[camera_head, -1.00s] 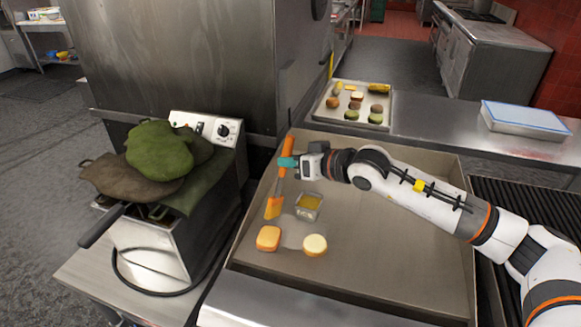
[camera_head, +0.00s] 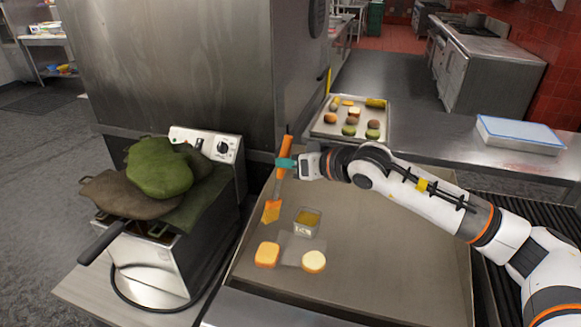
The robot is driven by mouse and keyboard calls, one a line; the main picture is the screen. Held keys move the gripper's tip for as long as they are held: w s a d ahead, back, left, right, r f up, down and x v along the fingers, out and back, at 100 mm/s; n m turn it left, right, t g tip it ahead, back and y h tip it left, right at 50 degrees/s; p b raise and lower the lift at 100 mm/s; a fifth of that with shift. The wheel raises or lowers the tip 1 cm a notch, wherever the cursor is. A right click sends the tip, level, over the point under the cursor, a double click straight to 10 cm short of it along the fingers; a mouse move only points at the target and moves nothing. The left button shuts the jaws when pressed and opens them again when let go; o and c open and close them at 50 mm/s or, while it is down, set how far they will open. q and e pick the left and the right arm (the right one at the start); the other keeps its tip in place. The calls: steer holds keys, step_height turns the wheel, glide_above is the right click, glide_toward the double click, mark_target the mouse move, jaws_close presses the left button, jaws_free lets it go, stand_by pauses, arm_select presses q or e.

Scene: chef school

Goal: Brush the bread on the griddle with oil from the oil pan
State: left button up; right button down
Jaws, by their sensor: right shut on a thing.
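My right gripper (camera_head: 288,163) is shut on the orange-handled brush (camera_head: 272,210). The brush hangs upright, slightly tilted, bristle end down, over the left part of the griddle (camera_head: 400,255). The small square oil pan (camera_head: 306,223) holds yellow oil and stands just right of the brush head, apart from it in the picture. I cannot tell if the brush head touches the griddle. My left gripper is out of view.
A tray (camera_head: 323,129) with several buns and vegetables stands behind the griddle. A white-and-blue box (camera_head: 520,135) is at the back right. A fryer (camera_head: 150,262) with green and brown mitts (camera_head: 160,172) stands left. The griddle's right half is bare.

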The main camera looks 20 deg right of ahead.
step_height(320, 180, up, 6)
steer(key=shift+f+p, duration=0.2)
steer(key=shift+p, duration=0.65)
steer(key=shift+f, duration=0.1)
stand_by(0.3)
